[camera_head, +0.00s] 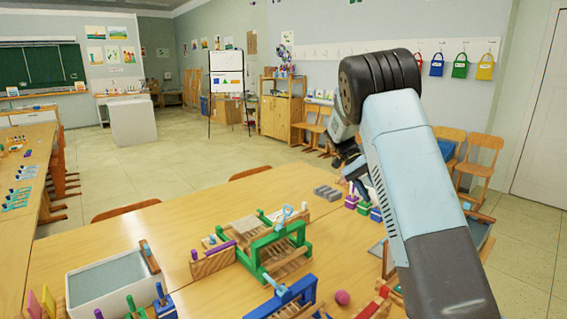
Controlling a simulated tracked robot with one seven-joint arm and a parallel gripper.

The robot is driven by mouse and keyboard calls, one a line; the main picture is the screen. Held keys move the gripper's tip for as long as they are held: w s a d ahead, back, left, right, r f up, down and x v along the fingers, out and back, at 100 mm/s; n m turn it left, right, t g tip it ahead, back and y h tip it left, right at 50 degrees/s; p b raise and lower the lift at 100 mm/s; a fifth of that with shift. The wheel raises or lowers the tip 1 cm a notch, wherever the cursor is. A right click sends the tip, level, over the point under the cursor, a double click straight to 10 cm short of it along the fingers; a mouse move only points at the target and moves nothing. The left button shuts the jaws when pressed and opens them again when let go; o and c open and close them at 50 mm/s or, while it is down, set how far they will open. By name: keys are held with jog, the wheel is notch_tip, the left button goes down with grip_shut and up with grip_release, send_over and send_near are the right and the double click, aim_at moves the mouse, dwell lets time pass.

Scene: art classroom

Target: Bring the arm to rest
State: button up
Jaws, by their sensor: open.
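My arm reaches up from the lower right of the head view, bends at a dark ribbed joint, and folds back down behind its own pale blue link. My gripper (352,169) shows as small dark parts to the left of that link, above the far right part of the wooden table (130,240). It is open, and I see nothing held in it. The link hides part of the gripper and wrist.
A green frame (275,249), a grey-lined tray (108,281), a pink ball (342,297) and small coloured blocks (363,207) crowd the table. Chairs (482,152) stand along the right wall. A flip chart (226,80) stands at the back. Open floor lies beyond the table.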

jog(key=s+r+n+t+y, duration=0.25)
jog(key=s+r, duration=0.35)
jog(key=s, duration=0.3)
jog(key=s+r+n+t+y, duration=0.1)
jog(key=s+r+t+y, duration=0.1)
jog(key=s+r+t, duration=0.4)
jog(key=s+a+n+t, duration=0.2)
jog(key=s, duration=0.8)
jog(key=s+a+r+n+t, duration=0.1)
jog(key=s+a+n+t, duration=0.1)
jog(key=s, duration=0.9)
jog(key=shift+s+y, duration=0.25)
jog(key=shift+y, duration=0.2)
